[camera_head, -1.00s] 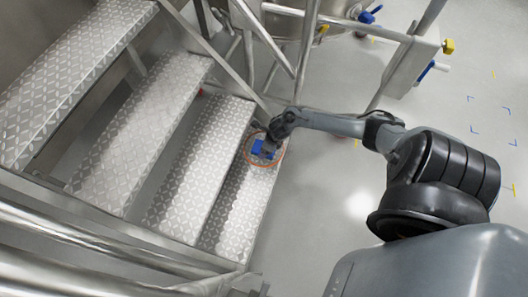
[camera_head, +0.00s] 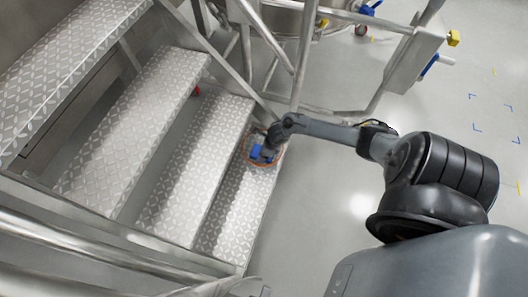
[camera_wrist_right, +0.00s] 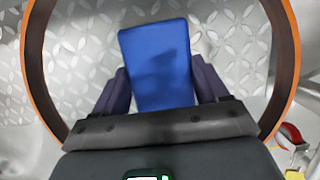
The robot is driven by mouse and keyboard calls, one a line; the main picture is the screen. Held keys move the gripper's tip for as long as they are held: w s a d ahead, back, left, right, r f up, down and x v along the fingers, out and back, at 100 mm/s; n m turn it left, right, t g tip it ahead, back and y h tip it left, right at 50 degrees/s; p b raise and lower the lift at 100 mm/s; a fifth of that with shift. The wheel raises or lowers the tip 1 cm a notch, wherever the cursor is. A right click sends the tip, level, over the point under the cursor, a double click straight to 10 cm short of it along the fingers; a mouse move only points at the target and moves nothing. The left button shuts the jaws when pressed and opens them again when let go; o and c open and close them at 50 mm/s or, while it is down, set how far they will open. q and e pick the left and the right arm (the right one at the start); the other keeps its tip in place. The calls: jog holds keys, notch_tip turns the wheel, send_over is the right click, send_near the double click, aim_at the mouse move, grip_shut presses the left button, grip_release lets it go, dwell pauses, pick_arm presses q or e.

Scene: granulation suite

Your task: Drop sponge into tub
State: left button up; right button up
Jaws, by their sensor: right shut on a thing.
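A blue, block-shaped sponge (camera_wrist_right: 157,55) is between the dark fingers of my right gripper (camera_wrist_right: 160,88). The gripper is shut on it. In the head view the sponge (camera_head: 262,153) and the right gripper (camera_head: 267,147) are over the lowest step. The tub (camera_head: 246,154) shows as a round orange rim on that step. In the wrist view the tub's rim (camera_wrist_right: 36,72) surrounds the gripper and sponge, with diamond-plate pattern visible inside it. I cannot tell whether the sponge touches the tub's bottom. My left gripper is not in view.
Metal diamond-plate steps (camera_head: 185,170) rise to the left. Steel handrails (camera_head: 100,245) cross the lower left. A steel frame (camera_head: 415,62) with blue and yellow fittings stands behind. The grey floor (camera_head: 320,205) right of the steps is clear.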

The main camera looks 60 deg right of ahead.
jog(key=shift+f+b, duration=0.4)
jog(key=shift+f, duration=0.1)
jog(key=o, duration=1)
jog(key=shift+r, duration=0.1)
